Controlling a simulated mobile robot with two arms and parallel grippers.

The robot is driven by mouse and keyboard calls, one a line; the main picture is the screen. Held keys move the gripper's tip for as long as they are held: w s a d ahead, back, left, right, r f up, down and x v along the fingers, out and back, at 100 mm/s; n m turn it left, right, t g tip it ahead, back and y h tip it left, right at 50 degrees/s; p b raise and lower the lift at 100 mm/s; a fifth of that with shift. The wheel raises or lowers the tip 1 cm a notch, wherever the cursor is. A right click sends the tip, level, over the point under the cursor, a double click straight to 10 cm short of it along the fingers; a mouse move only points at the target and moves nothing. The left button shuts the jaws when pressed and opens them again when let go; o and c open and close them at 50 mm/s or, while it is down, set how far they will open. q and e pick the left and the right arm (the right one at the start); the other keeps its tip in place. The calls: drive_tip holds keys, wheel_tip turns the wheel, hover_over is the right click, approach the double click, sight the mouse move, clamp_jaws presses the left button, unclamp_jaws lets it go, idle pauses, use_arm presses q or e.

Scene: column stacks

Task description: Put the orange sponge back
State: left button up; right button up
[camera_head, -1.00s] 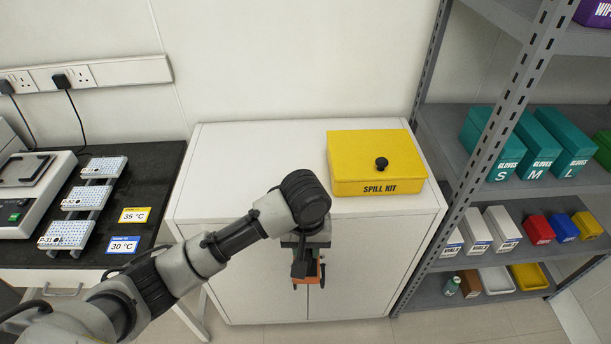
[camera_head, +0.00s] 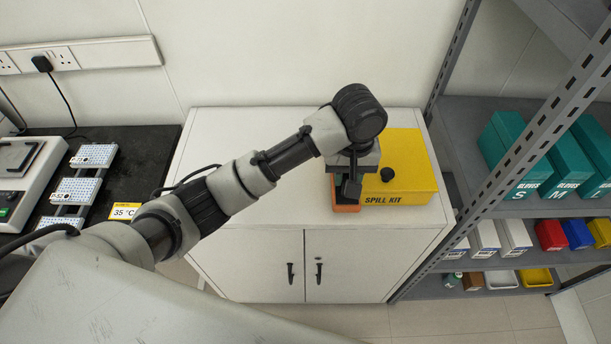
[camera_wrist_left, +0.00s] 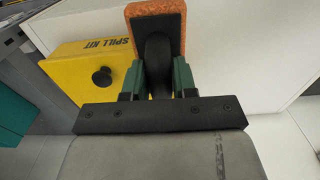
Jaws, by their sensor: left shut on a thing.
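The orange sponge (camera_head: 346,208) is held below my left gripper (camera_head: 352,188), partly hidden behind it in the head view. The sponge is over the front part of the white cabinet top (camera_head: 250,150), close to the left front of the yellow spill kit box (camera_head: 408,165). Whether it touches the cabinet top or the box is unclear. My right gripper is not in view.
The spill kit box has a black knob (camera_head: 387,174). A grey shelf rack (camera_head: 480,110) with teal glove boxes (camera_head: 513,150) stands at the right. A dark bench (camera_head: 120,160) with sample racks is at the left. The left part of the cabinet top is clear.

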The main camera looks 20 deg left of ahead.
use_arm(q)
drive_tip(key=a+f, duration=0.2)
drive_tip(key=a, duration=0.1)
drive_tip(key=w+a+f+p, duration=0.1)
drive_tip(key=a+f, duration=0.1)
drive_tip(key=a, duration=0.2)
drive_tip(key=w+a+f+p, duration=0.1)
drive_tip(key=a+f, duration=0.1)
drive_tip(key=a, duration=0.2)
drive_tip(key=shift+w+f, duration=0.25)
drive_tip(key=shift+f, duration=0.05)
wheel_tip(320, 180, down, 3)
drive_tip(key=shift+s+f+p, duration=0.1)
drive_tip(key=shift+p, duration=0.4)
drive_tip(key=shift+f, duration=0.25)
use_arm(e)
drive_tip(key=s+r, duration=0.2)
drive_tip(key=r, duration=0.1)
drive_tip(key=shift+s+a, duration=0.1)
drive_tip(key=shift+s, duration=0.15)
use_arm(q)
drive_tip(key=shift+d+f, duration=0.1)
drive_tip(key=shift+f, duration=0.05)
drive_tip(key=o, duration=1)
drive_tip(key=shift+c, duration=0.2)
wheel_tip(320, 180, up, 12)
drive_tip(key=b, duration=0.1)
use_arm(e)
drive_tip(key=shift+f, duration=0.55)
